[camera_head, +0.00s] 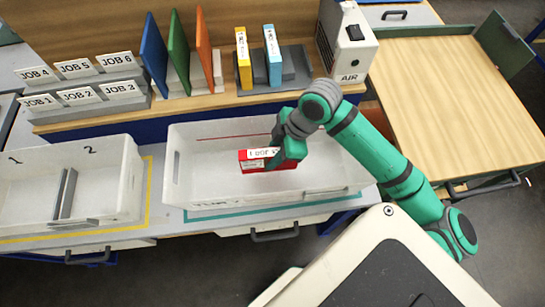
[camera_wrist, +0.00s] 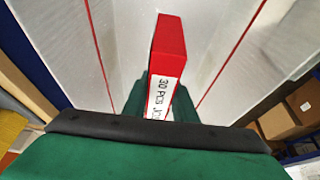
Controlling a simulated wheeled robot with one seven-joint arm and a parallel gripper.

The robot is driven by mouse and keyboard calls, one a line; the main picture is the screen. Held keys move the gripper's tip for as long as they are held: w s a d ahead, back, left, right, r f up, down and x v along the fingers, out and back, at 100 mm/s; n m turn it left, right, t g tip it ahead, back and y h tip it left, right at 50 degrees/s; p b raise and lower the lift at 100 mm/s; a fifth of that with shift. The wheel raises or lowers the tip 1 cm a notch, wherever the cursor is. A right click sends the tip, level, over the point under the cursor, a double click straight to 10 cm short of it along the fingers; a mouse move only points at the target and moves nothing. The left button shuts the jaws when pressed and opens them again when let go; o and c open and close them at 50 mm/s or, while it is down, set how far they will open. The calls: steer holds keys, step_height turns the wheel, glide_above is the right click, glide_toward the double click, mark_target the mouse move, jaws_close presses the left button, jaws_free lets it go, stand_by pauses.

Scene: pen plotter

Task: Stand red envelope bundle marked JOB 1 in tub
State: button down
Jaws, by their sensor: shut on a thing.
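The red envelope bundle (camera_head: 252,165) has a white label reading JOB 1 and is inside or just above the white tub (camera_head: 190,190) in the middle. My gripper (camera_head: 282,160) is shut on the bundle at its right part. In the wrist view the red bundle (camera_wrist: 168,42) stands out between the green fingers (camera_wrist: 158,100), its label reading "30 PCS" and partly hidden. White tub walls with red lines surround it there. I cannot tell whether the bundle touches the tub floor.
A second white tub (camera_head: 120,185) with a grey divider (camera_head: 66,193) stands at left. Behind are JOB cards (camera_head: 78,95), blue, green and orange boards (camera_head: 178,50), yellow and light-blue bundles (camera_head: 272,55) in a grey rack, and an AIR box (camera_head: 348,45). A wooden table (camera_head: 450,100) is at right.

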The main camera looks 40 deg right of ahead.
steer(key=shift+w+f, duration=0.1)
steer(key=shift+f, duration=0.85)
steer(key=shift+f, duration=0.35)
steer(key=shift+w+f, duration=0.1)
steer(key=shift+d+f, duration=0.1)
steer(key=shift+f, duration=0.05)
steer(key=c, duration=1.4)
jaws_free()
steer(key=shift+c, duration=0.2)
steer(key=v, duration=1.3)
steer(key=shift+w+a+r, duration=0.15)
steer(key=shift+a+r, duration=0.05)
steer(key=shift+a, duration=0.1)
